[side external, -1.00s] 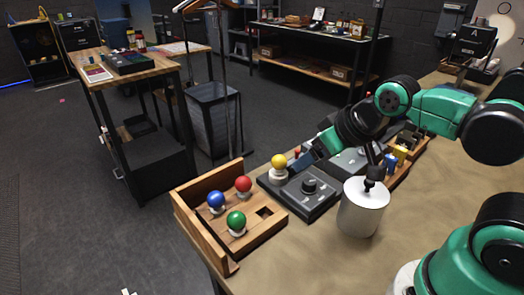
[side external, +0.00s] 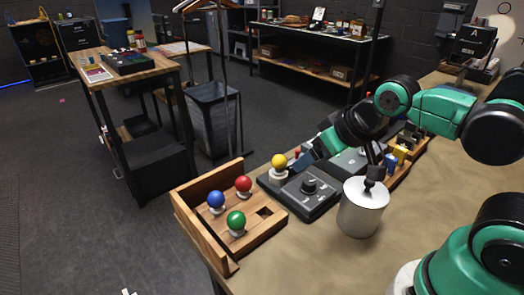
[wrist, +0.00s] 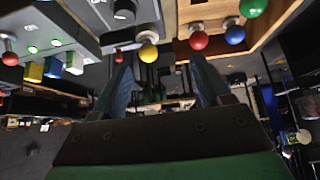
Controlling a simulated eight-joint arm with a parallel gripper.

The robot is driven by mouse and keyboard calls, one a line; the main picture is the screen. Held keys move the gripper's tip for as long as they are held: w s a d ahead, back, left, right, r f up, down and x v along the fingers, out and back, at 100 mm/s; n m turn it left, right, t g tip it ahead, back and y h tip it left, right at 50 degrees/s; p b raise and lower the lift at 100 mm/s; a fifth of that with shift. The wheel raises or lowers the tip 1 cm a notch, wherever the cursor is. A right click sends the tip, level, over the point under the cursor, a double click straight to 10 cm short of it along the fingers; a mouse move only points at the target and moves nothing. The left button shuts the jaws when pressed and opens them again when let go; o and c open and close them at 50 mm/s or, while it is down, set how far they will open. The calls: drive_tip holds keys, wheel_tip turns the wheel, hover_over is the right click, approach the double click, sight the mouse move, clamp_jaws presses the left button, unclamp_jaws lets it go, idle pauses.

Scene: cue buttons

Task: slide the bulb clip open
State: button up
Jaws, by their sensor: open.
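A yellow bulb (side external: 279,161) stands upright in a pale socket on a dark panel (side external: 312,206) with a black knob. It also shows between my finger tips and the panel in the wrist view (wrist: 148,53). I cannot make out a separate clip at its socket. My gripper (side external: 300,160) is just right of the yellow bulb, fingers toward it, partly hidden by my own wrist. In the wrist view my gripper (wrist: 163,65) has its two blue fingers spread apart, with nothing held between them.
A wooden tray (side external: 219,236) holds a red bulb (side external: 243,184), a blue bulb (side external: 216,200) and a green bulb (side external: 236,220), beside an empty square hole. A metal cylinder (side external: 361,212) stands near my arm. Small colored blocks (side external: 401,152) sit behind it. The front tabletop is clear.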

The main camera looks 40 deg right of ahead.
drive_tip(key=c, duration=0.3)
drive_tip(key=n+g, duration=0.7)
drive_tip(key=n, duration=0.2)
hover_over(298, 150)
drive_tip(key=shift+a+f, duration=0.2)
drive_tip(key=shift+f, duration=0.85)
drive_tip(key=shift+c, duration=0.2)
drive_tip(key=shift+d+f, duration=0.2)
drive_tip(key=shift+f, duration=2.85)
clamp_jaws()
